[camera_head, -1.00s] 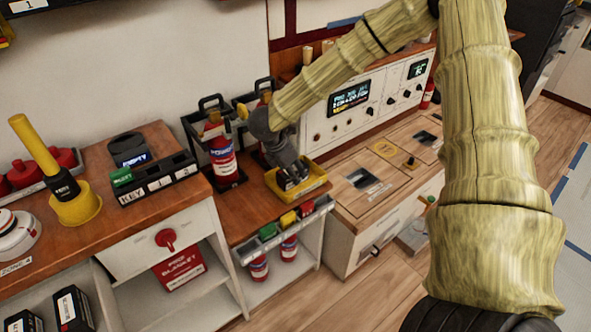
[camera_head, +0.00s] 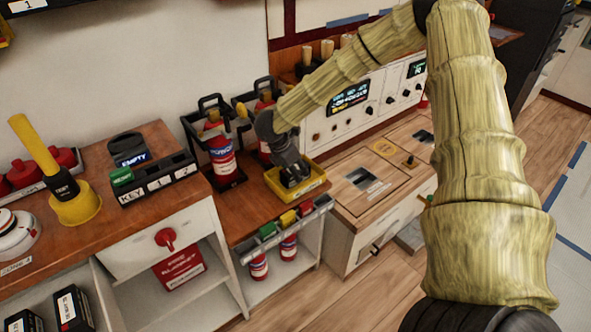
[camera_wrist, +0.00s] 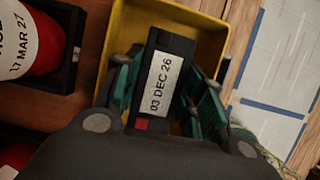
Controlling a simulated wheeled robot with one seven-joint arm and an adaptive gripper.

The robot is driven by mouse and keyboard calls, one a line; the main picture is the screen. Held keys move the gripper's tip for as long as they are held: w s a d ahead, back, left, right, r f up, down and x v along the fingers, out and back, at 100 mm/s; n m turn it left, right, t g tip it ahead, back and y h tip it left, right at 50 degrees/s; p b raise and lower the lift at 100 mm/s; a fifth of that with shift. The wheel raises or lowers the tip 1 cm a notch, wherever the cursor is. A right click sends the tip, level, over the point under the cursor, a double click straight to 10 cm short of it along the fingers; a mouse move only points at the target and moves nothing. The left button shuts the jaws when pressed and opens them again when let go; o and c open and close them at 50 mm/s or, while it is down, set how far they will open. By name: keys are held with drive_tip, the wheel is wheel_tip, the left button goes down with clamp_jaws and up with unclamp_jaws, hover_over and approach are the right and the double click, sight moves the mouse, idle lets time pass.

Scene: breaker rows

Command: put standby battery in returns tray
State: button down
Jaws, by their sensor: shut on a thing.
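A black battery (camera_wrist: 160,85) with a white label reading "03 DEC 26" and a small red patch sits between the fingers in the wrist view. My gripper (camera_wrist: 168,88) is shut on it, with a green finger on each side. The yellow tray (camera_wrist: 120,32) lies around and below the battery in that view. In the head view my gripper (camera_head: 293,178) points down inside the outline of the yellow tray (camera_head: 307,192) on the wooden counter. The battery is mostly hidden there by the fingers. I cannot tell whether it touches the tray floor.
A red bottle in a black holder (camera_head: 221,155) stands close left of the tray. Coloured blocks (camera_head: 288,219) line a rack along the counter's front edge. A panel with dials (camera_head: 352,98) stands behind right. A key rack (camera_head: 158,183) sits on the left counter.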

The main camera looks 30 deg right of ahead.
drive_tip(key=shift+f, duration=0.1)
drive_tip(key=c, duration=0.9)
unclamp_jaws()
drive_tip(key=v, duration=1.2)
